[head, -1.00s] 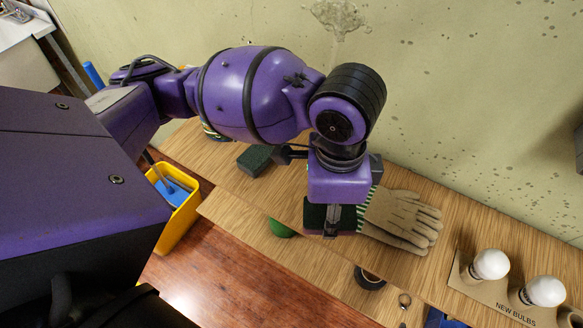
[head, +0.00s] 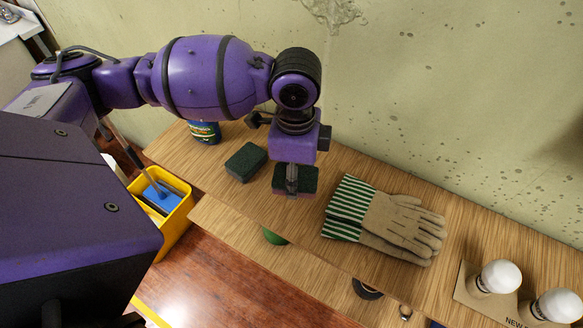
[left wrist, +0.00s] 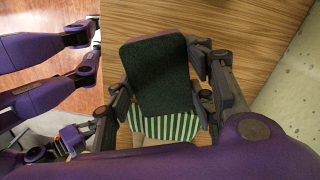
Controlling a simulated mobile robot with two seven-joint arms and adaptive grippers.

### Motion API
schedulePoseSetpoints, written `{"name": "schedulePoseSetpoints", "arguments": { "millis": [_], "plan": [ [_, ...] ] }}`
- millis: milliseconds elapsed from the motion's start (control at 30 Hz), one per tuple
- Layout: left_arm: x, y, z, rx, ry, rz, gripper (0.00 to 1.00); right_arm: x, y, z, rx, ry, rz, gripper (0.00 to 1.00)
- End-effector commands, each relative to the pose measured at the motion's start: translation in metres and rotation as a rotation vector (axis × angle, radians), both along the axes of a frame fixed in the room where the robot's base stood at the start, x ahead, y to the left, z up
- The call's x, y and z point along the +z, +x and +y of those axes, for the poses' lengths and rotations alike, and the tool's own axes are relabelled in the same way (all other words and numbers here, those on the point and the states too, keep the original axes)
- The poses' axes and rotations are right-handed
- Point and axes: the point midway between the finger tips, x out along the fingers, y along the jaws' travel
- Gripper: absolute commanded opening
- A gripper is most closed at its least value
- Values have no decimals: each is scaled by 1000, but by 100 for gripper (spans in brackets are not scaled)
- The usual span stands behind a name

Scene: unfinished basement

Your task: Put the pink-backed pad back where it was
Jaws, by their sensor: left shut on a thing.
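My left gripper (head: 292,190) is shut on a dark green pad (head: 309,180) and points down over the wooden shelf, left of the gloves. In the left wrist view the held pad (left wrist: 160,75) sits between the two fingers, with a thin pinkish edge showing. Its underside is hidden. Whether it touches the shelf is hard to tell. A second dark green pad (head: 246,162) lies on the shelf just left of the gripper, apart from the held one.
Tan gloves (head: 395,222) with green-striped cuffs lie to the right. A bulb holder (head: 470,290) with white bulbs is further right. A dark blue container (head: 205,132) stands behind left. A yellow bucket (head: 178,215) is below left. A round green thing (head: 274,237) and black tape (head: 367,289) sit lower down.

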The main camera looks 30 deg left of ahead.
Motion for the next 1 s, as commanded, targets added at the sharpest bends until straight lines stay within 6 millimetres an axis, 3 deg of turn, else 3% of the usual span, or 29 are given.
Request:
{"name": "schedulePoseSetpoints", "arguments": {
  "millis": [267,500,833,867,1000],
  "plan": [
    [-17,13,5,2,0,-1,29,-4,-3,-1,0,-2,6,0],
    [-49,15,5,-1,-1,0,29,-8,-4,-1,4,-5,8,0],
    [-51,15,6,0,0,-3,29,-3,1,-2,5,-5,-3,0],
    [-51,16,6,0,0,-3,51,-3,1,-2,5,-5,-3,0],
    [-51,16,6,0,0,-3,68,-4,1,-2,5,-5,-2,0]
  ]
}}
